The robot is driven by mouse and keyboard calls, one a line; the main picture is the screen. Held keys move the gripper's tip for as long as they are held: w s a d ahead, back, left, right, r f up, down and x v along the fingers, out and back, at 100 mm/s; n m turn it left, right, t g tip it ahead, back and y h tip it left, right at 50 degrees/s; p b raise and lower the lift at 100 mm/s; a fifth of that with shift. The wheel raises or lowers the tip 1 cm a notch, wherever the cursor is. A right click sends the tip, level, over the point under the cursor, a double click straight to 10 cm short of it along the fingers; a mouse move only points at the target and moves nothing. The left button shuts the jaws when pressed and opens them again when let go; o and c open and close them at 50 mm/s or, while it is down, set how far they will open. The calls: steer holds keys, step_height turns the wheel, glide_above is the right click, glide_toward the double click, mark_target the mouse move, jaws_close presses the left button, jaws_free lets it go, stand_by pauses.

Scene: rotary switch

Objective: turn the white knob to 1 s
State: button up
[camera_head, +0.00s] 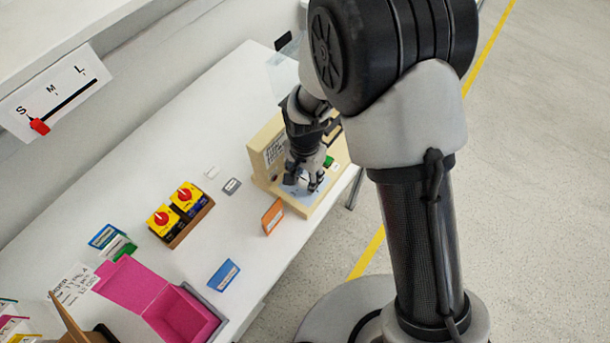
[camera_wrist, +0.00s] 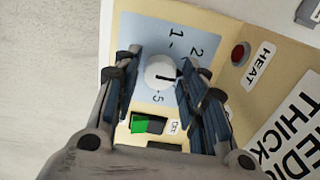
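The white knob (camera_wrist: 158,73) sits on a light blue dial plate (camera_wrist: 150,30) of a beige device (camera_head: 308,208). The markings "1", "2" and ".5" show around it. A short dark line shows on the knob, but I cannot tell for certain which mark it points to. My gripper (camera_wrist: 160,62) is over the plate with one finger on each side of the knob. The fingers are spread; the left one looks apart from the knob, and the right one is close to its edge, contact unclear. In the head view my gripper (camera_head: 303,184) hides the knob.
A green rocker switch (camera_wrist: 147,124) lies below the knob, and a red button (camera_wrist: 239,53) by a "HEAT" label to the right. In the head view, an orange card (camera_head: 272,217), yellow-red switches (camera_head: 186,196) and a pink box (camera_head: 183,316) share the white table (camera_head: 155,130).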

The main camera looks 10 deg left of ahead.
steer(key=c, duration=0.7)
steer(key=shift+c, duration=0.2)
steer(key=shift+n, duration=0.3)
steer(key=n, duration=0.2)
steer(key=shift+n+p, duration=0.3)
steer(key=shift+n, duration=0.1)
steer(key=n, duration=0.4)
steer(key=shift+n+p, duration=0.3)
steer(key=shift+p, duration=0.05)
steer(key=n, duration=0.4)
steer(key=shift+n+p, duration=0.35)
steer(key=shift+n, duration=1.45)
